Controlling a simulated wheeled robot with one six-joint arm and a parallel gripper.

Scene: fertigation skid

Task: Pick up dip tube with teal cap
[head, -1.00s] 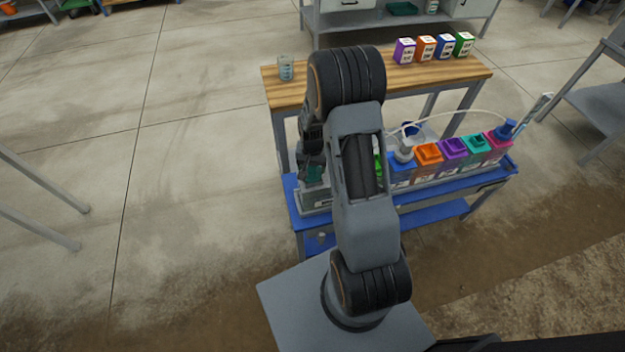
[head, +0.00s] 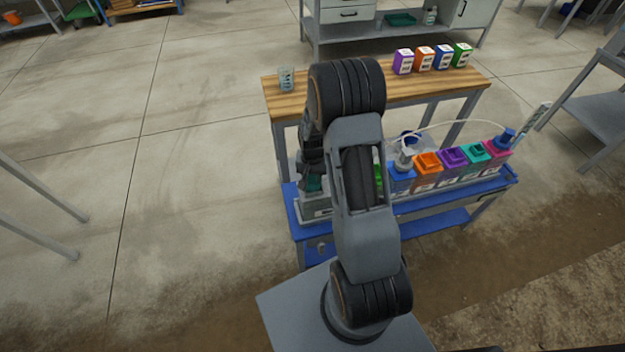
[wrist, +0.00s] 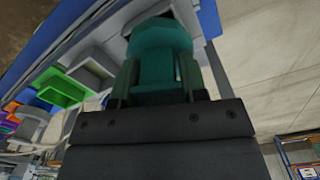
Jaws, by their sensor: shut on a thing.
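The teal cap of the dip tube (wrist: 160,50) sits between the fingers of my gripper (wrist: 160,78) in the wrist view. The fingers are shut on it, one on each side. In the head view the teal cap (head: 313,183) shows low at the left end of the blue cart, just under my gripper (head: 311,172). A grey holder (head: 316,208) stands on the cart right there. The tube below the cap is hidden, so I cannot tell how far it is inside the holder.
A row of coloured-top containers, orange (head: 427,163), purple (head: 453,158) and others, stands on the blue cart (head: 425,208) to the right. A curved clear hose rises above them. Behind is a wooden bench (head: 335,98) with a glass beaker (head: 287,79) and several coloured boxes.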

